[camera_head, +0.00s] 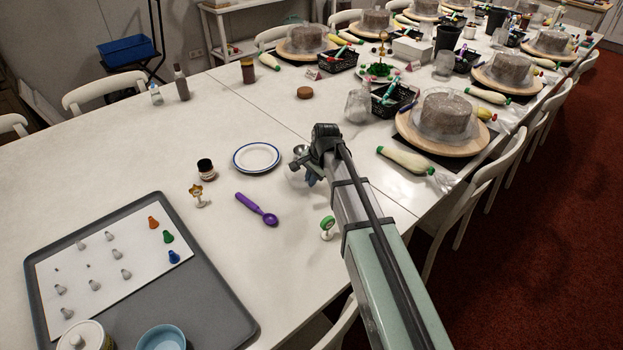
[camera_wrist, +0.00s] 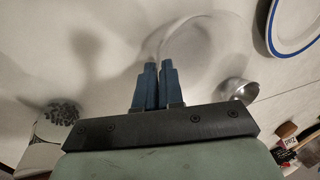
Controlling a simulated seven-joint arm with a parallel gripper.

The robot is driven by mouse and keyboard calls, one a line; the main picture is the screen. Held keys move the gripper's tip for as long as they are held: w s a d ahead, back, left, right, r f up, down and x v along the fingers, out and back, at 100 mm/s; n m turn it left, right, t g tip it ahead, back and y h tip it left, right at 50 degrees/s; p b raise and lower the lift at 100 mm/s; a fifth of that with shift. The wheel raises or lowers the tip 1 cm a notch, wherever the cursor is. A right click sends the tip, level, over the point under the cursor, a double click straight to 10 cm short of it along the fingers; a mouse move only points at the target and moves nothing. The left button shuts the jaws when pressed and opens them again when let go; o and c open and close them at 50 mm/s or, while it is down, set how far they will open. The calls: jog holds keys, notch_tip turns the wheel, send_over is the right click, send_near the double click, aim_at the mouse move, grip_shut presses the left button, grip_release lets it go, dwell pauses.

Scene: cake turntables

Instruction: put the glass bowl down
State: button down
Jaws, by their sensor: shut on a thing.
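The glass bowl (camera_wrist: 208,48) is clear and hard to make out. In the wrist view, its faint curved outline shows just beyond my fingertips. My gripper (camera_wrist: 158,68) has its two blue fingers close together, shut on the near edge of the bowl. In the head view, my gripper (camera_head: 309,174) is over the white table, right of the blue-rimmed plate (camera_head: 257,157). I cannot tell whether the bowl touches the table.
A small metal cup (camera_wrist: 238,90) is right of my fingers in the wrist view. A purple scoop (camera_head: 257,209), a dark jar (camera_head: 206,169) and a grey tray (camera_head: 205,300) are to the left. Cake turntables (camera_head: 455,142) stand to the right. White table is clear behind the plate.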

jog(key=shift+f, duration=0.1)
jog(key=c, duration=1.3)
grip_release()
jog(key=shift+o, duration=0.2)
jog(key=v, duration=1.2)
jog(key=shift+d, duration=0.1)
